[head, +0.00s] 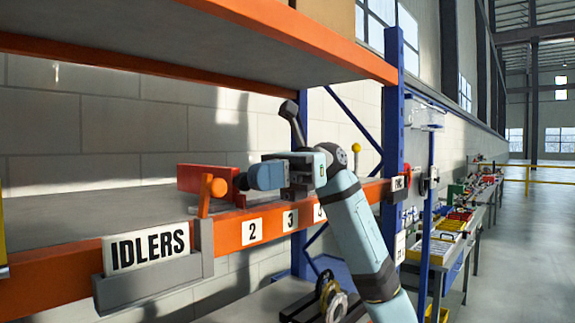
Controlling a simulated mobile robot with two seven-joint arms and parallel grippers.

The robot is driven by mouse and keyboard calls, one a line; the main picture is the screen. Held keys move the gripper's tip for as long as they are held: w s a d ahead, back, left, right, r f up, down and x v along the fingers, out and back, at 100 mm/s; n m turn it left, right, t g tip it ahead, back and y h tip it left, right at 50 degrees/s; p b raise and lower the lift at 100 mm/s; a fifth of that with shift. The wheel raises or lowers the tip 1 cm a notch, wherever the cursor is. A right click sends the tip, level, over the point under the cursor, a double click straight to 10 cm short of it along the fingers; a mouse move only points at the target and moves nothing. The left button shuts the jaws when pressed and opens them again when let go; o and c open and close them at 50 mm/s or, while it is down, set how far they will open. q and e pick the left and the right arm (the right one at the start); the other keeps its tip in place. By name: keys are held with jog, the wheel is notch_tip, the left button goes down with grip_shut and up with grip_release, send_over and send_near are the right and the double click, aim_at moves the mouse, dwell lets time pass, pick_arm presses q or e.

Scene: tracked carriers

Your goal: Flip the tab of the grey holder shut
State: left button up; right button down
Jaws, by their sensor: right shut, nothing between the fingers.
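The grey holder (150,290) is fixed to the front of the orange shelf beam at the lower left. A white card marked IDLERS (150,247) sits in it. A grey upright piece (206,245) forms its right end. An orange upright piece (204,202) with a round knob (218,187) stands just above that end and looks like the tab, raised. My right gripper (238,182) is shut and empty, pointing left, close to the right of the knob. I cannot tell if they touch. My left gripper is not in view.
A red block (205,177) lies behind the knob on the shelf. The orange beam (262,213) carries numbered white labels. An upper shelf (200,40) hangs above, and a blue post (392,110) stands to the right. The grey shelf surface (90,217) at left is clear.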

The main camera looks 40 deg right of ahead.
aim_at(226, 184)
jog(key=a, duration=0.1)
jog(key=a+p, duration=0.1)
jog(key=a, duration=0.1)
jog(key=shift+s+a+f, duration=0.15)
jog(key=shift+a, duration=0.45)
